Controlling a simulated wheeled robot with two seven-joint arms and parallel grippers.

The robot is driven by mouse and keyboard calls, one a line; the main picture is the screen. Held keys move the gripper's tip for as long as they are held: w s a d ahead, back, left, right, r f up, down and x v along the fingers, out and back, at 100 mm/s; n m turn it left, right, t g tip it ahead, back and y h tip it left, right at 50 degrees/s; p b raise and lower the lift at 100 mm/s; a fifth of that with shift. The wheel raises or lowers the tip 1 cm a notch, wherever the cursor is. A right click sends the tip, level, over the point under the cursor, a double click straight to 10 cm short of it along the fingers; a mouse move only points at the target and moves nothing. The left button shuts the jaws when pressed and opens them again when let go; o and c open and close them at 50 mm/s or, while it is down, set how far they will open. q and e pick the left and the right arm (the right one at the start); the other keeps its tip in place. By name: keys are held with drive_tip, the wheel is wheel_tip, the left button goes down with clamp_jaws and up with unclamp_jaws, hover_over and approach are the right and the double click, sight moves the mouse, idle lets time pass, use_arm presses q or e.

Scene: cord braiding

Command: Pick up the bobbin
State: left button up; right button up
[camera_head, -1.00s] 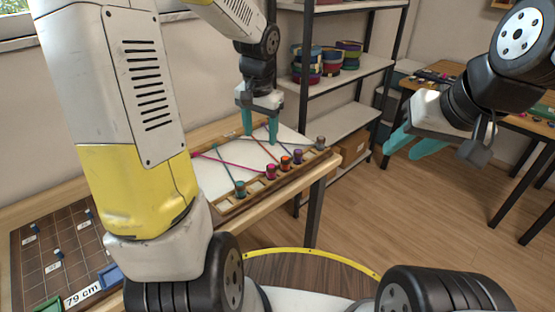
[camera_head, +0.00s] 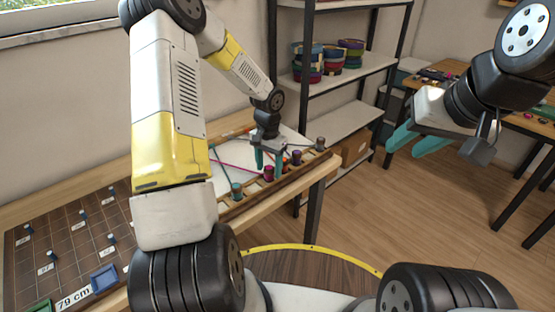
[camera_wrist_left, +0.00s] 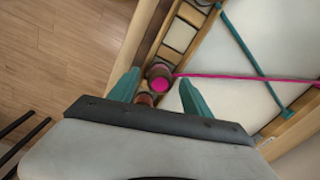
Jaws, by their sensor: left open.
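Several bobbins with cords stand along the front rail of the braiding board (camera_head: 222,178). They include a teal one (camera_head: 237,190), a magenta one (camera_head: 268,174), a purple one (camera_head: 297,158) and a brownish one (camera_head: 320,143). My left gripper (camera_head: 269,162) is open and points down over the rail at the magenta bobbin. In the left wrist view the magenta bobbin (camera_wrist_left: 160,78) sits near the fingertips, between the spread fingers, with its cord running right. A reddish bobbin (camera_wrist_left: 144,98) is partly hidden by the gripper. My right gripper (camera_head: 412,142) is open and empty, off to the right.
A gridded board (camera_head: 70,240) with pegs lies on the table at left. A shelf (camera_head: 345,75) with coloured spools stands behind. Another table (camera_head: 530,120) is at right. Open floor (camera_head: 400,220) lies between the tables.

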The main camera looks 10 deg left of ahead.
use_arm(q)
drive_tip(key=shift+f, duration=0.55)
clamp_jaws()
drive_tip(key=shift+r, duration=0.2)
drive_tip(key=shift+r, duration=0.65)
wheel_tip(320, 180, up, 2)
drive_tip(key=shift+r, duration=0.1)
drive_tip(key=s+a+r, duration=0.1)
drive_tip(key=s+a, duration=0.1)
drive_tip(key=s, duration=1.4)
